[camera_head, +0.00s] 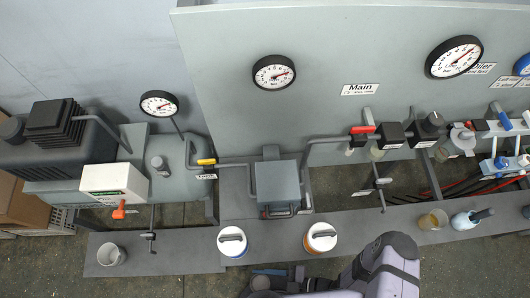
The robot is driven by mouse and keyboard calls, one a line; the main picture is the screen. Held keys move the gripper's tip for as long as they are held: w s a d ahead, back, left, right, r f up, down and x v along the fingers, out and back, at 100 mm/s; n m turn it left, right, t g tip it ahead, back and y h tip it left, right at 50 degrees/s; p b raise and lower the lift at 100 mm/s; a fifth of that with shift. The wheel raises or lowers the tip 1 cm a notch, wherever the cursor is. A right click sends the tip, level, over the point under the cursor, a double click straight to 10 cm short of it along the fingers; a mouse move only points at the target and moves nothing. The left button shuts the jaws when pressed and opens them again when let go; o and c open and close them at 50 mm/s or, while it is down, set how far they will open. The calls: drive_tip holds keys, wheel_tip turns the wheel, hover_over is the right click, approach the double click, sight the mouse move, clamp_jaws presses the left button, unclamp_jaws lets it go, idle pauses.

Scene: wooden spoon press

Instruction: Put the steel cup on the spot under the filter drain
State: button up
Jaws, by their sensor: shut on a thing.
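A light grey open cup (111,254), which looks like the steel cup, stands upright on the left end of the grey bench. I cannot be sure of its material. My gripper (262,282) is low in the middle, at the front edge of the bench, well to the right of that cup. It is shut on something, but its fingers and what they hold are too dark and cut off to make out. I cannot tell which one is the filter drain, and no marked spot is clear.
A blue-rimmed white canister (232,241) and an orange-rimmed one (320,237) stand on the bench near my gripper. A beaker of yellowish liquid (433,219) and a blue-and-white bottle (471,217) stand right. Pipes and valves run behind.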

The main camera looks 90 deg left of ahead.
sight(256, 278)
drive_tip(key=w+a+r+m+t+y, duration=0.35)
drive_tip(key=a+r+m+y, duration=0.35)
drive_tip(key=a+r, duration=0.35)
drive_tip(key=shift+s+a+f+b, duration=0.15)
drive_tip(key=shift+f+b, duration=0.95)
drive_tip(key=shift+f, duration=0.3)
drive_tip(key=shift+s+a+f+b, duration=0.1)
drive_tip(key=shift+s+f+b, duration=0.05)
drive_tip(key=shift+f+b, duration=1.1)
drive_tip(key=shift+f, duration=0.25)
drive_tip(key=o, duration=1.1)
